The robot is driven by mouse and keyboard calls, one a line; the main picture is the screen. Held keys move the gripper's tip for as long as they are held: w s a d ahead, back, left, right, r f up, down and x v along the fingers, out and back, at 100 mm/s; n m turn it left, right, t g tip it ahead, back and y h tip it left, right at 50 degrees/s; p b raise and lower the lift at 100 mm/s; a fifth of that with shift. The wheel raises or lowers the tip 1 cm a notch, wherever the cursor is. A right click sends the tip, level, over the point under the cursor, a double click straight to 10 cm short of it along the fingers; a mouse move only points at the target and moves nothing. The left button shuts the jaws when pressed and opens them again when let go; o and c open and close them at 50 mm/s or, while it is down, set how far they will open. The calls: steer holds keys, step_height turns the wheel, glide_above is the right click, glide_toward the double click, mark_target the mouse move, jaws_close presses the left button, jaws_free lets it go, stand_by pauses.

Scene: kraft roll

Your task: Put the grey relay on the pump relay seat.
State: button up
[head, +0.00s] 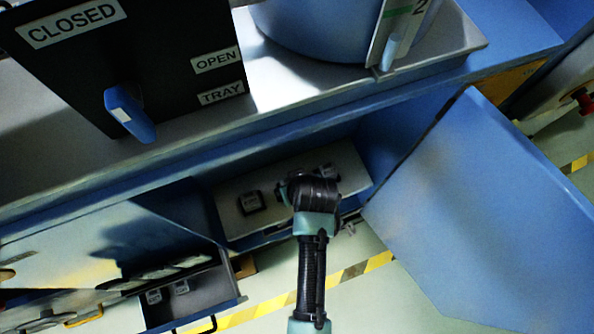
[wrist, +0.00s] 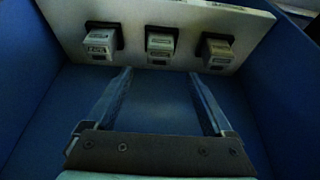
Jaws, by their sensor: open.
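In the wrist view, three relay-like blocks sit in dark seats on a pale panel (wrist: 255,30): a whitish left block (wrist: 101,42), a grey middle block (wrist: 160,45) and a beige-grey right block (wrist: 217,50). Their labels are too small to read, so I cannot tell which seat is the pump relay seat or which block is the task's grey relay. My gripper (wrist: 160,76) is open and empty, its fingers pointing toward the panel below the middle block. In the head view my arm hides part of the panel (head: 231,221); one dark-edged block (head: 251,202) shows to its left.
Blue cabinet walls flank the panel, and a blue door (head: 490,210) hangs open at right. Above, a counter (head: 440,45) carries a black board (head: 75,65) with a blue handle.

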steer(key=v, duration=0.3)
steer(key=shift+s+r, duration=0.15)
steer(key=shift+r, duration=0.1)
stand_by(0.5)
